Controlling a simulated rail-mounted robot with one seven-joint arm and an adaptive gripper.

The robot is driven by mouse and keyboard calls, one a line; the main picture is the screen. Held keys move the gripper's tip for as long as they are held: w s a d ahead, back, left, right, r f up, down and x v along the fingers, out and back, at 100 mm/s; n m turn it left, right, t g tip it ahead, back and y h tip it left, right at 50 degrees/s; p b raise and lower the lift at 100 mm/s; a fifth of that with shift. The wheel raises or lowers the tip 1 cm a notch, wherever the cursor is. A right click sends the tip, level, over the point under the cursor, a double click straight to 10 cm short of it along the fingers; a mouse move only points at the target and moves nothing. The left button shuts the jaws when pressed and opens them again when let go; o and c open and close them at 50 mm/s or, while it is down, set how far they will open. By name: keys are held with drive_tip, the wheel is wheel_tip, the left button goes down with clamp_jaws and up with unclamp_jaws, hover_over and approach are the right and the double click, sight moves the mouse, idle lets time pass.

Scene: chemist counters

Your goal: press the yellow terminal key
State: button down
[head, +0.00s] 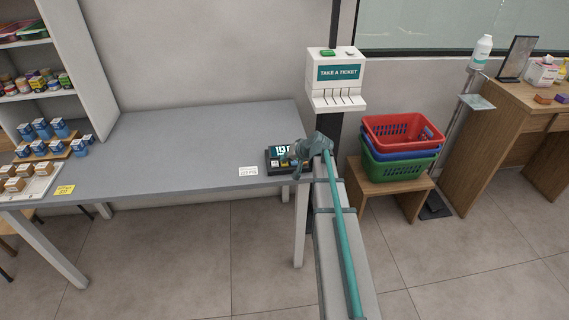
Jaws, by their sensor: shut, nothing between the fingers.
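The dark payment terminal (271,164) sits at the right end of the grey table, its lit display (279,151) facing up. My gripper (289,158) is over the right part of the terminal, shut and empty, its tips close above the keys. Whether they touch a key I cannot tell. My gripper and wrist cover part of the key area. The keys are very small here, and I cannot clearly single out the yellow key.
A ticket dispenser (337,75) rises behind my arm. Stacked baskets (400,152) sit on a wooden stool to the right. The table's middle is clear.

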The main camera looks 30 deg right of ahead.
drive_tip(key=shift+f, duration=0.15)
idle(0.5)
drive_tip(key=shift+r, duration=0.9)
drive_tip(key=shift+r+p, duration=1.25)
drive_tip(key=shift+r, duration=1.25)
